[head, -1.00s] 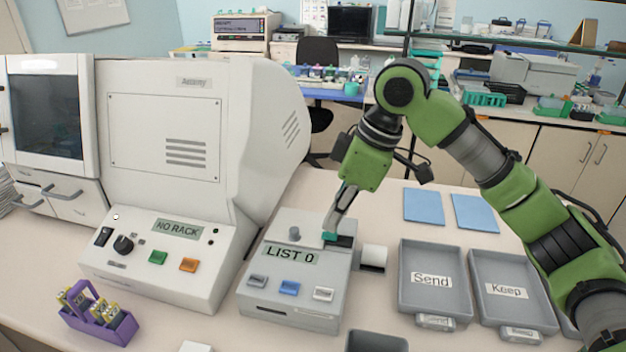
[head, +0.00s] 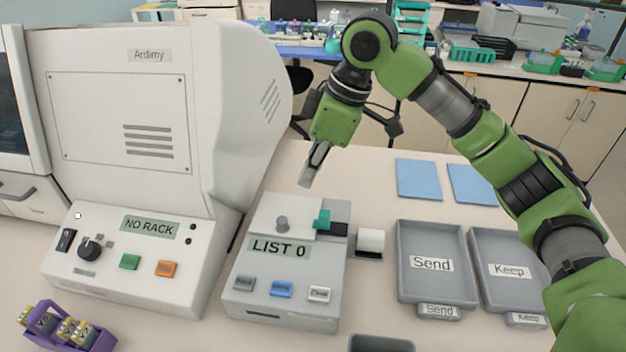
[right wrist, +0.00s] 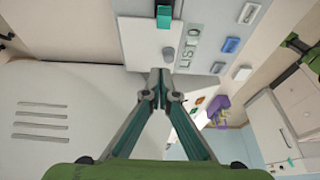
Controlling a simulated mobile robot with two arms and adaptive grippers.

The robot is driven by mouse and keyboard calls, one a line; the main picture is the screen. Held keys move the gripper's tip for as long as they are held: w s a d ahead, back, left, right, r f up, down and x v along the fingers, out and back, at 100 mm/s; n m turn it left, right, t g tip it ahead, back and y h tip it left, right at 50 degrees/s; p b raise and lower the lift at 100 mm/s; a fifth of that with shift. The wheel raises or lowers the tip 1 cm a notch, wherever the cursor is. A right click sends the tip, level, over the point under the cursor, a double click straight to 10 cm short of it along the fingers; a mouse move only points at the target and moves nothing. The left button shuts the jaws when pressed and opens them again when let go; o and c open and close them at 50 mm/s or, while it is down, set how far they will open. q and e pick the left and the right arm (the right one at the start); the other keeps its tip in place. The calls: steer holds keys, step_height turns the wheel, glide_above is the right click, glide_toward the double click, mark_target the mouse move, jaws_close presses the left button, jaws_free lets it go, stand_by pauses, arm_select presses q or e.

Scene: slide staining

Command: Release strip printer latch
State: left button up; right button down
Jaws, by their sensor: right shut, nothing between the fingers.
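The strip printer (head: 290,255) is a grey box with a "LIST 0" display, a round grey knob and three front buttons. A teal latch (head: 322,219) stands on its top at the right, beside a dark grey strip. The latch also shows in the right wrist view (right wrist: 164,16), ahead of the fingers. My right gripper (head: 307,180) is shut and empty, above and behind the printer, apart from the latch. Its closed fingertips show in the right wrist view (right wrist: 161,72). My left gripper is in neither current view.
A large white machine (head: 120,110) reading "NO RACK" stands left of the printer. Grey "Send" (head: 402,262) and "Keep" (head: 482,240) trays are farther right.

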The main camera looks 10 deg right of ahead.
steer(key=p, duration=0.2)
glide_above(316, 223)
steer(key=w+a, duration=0.2)
steer(key=a, duration=0.2)
steer(key=f, duration=0.7)
steer(key=shift+s+d+f, duration=0.2)
steer(key=shift+d+f, duration=0.05)
steer(key=shift+f, duration=0.15)
steer(key=d, duration=0.1)
steer(key=s+d+p, duration=0.1)
steer(key=d, duration=0.1)
steer(key=shift+s, duration=0.15)
steer(key=shift+s+d, duration=0.1)
steer(key=shift+d, duration=0.15)
steer(key=shift+a, duration=0.1)
